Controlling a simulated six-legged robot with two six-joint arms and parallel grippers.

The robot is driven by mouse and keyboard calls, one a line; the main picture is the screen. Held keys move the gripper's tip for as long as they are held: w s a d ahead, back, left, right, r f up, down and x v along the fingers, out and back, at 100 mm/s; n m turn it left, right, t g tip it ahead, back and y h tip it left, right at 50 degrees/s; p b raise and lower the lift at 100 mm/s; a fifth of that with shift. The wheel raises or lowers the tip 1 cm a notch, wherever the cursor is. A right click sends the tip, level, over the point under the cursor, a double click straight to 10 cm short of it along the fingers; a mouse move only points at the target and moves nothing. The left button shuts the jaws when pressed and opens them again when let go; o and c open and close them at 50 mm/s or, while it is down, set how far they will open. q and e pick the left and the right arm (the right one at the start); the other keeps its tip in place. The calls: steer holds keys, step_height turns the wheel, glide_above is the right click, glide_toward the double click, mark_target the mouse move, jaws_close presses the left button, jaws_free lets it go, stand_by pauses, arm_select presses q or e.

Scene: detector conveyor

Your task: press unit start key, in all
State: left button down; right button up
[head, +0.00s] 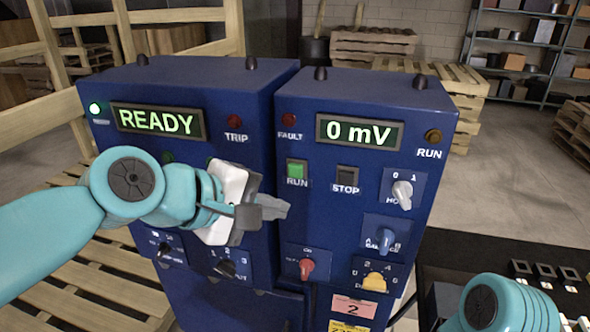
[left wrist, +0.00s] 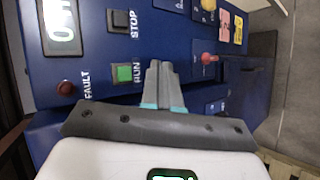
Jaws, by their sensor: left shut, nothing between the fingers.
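The blue control unit has a right panel (head: 345,245) reading "0 mV" and a left panel (head: 240,100) reading "READY". The green square RUN key (head: 297,170) is on the right panel, beside the dark STOP key (head: 346,178). The RUN key also shows in the left wrist view (left wrist: 124,73). My left gripper (head: 285,207) is shut and empty. Its fingertips appear just below the RUN key in the head view and right of it in the left wrist view (left wrist: 158,66); I see no contact with the key. My right gripper is out of view.
A red knob (head: 307,267), a yellow knob (head: 375,281) and grey selector knobs (head: 402,191) are lower and to the right on the right panel. A dark box with switches (head: 500,262) stands at the right. Pallets (head: 450,85) and shelves (head: 525,40) are behind.

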mark_target(296, 171)
arm_select(q)
steer(key=w+d+p, duration=0.2)
steer(key=w, duration=0.4)
steer(key=shift+w, duration=0.15)
steer(key=shift+w, duration=0.15)
stand_by(0.3)
stand_by(0.5)
stand_by(1.0)
